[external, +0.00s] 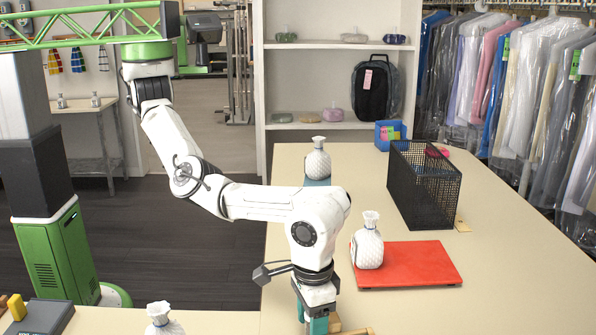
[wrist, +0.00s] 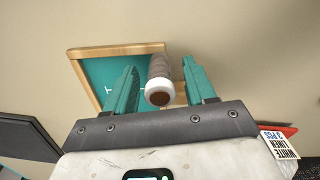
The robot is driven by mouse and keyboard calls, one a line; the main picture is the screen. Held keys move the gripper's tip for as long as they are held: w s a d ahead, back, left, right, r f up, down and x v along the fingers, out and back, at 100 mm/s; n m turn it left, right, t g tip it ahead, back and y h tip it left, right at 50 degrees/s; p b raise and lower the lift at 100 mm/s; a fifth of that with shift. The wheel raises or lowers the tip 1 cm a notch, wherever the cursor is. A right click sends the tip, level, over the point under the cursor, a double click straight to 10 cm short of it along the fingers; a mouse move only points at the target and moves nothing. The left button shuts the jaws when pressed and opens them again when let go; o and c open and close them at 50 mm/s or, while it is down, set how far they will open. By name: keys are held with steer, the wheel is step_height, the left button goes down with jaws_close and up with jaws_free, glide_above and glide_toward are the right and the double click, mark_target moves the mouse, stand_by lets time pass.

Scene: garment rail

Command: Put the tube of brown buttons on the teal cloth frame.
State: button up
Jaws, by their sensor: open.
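The tube of brown buttons (wrist: 159,68) shows in the wrist view, with a white rim around a brown end facing the camera. It lies between the two teal fingers of my open gripper (wrist: 160,66). The teal cloth frame (wrist: 97,72), with a light wooden border, is behind and left of the tube. The tube overlaps the frame's right part in the picture; I cannot tell whether it rests on the cloth. In the external view my gripper (external: 318,324) is at the bottom edge, with a bit of wooden border (external: 357,331) beside it. The tube is hidden there.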

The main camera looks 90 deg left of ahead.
steer(key=shift+r, duration=0.1)
step_height(320, 180, up, 12)
steer(key=b, duration=0.1)
stand_by(0.4)
stand_by(0.5)
